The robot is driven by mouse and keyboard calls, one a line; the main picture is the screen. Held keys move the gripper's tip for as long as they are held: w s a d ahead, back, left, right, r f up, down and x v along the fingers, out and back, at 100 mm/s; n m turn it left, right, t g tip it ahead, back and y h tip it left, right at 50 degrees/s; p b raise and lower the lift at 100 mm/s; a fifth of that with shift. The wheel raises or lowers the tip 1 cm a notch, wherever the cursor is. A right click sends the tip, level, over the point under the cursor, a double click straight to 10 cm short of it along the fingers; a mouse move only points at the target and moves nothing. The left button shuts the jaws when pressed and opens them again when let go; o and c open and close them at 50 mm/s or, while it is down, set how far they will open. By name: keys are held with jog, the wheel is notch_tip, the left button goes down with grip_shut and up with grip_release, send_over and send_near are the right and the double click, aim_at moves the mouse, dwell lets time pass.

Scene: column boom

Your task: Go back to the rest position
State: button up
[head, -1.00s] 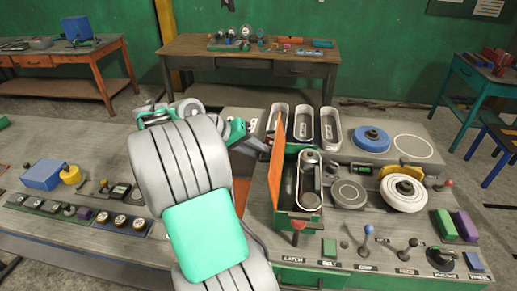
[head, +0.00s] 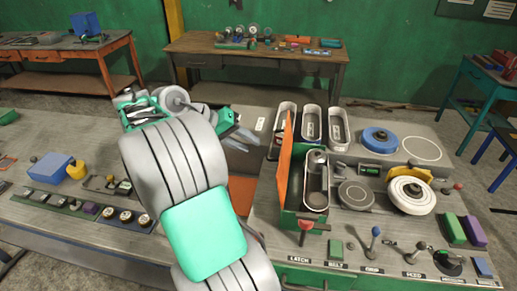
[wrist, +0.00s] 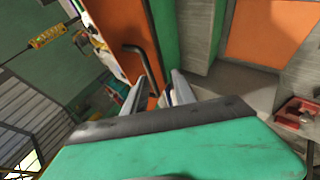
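My gripper (head: 240,139) is above the bench, left of the green box (head: 288,219) with its raised orange lid (head: 285,172). A gap shows between its fingers and the lid. In the wrist view my gripper (wrist: 158,92) has its two fingers apart with nothing seen held between them. An orange panel with a dark handle (wrist: 140,55) shows beyond the fingertips; I cannot tell the distance. My grey and green arm covers part of the bench in the head view.
Levers, including a red-topped one (head: 305,228) and a blue-topped one (head: 375,233), stand along the bench front. A white wheel (head: 411,194) and a blue disc (head: 380,139) are at right. A blue block (head: 51,167) lies at left. Another table (head: 255,65) stands behind.

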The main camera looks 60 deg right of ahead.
jog(key=shift+v, duration=0.95)
jog(key=shift+s+r, duration=0.1)
jog(key=shift+s, duration=0.05)
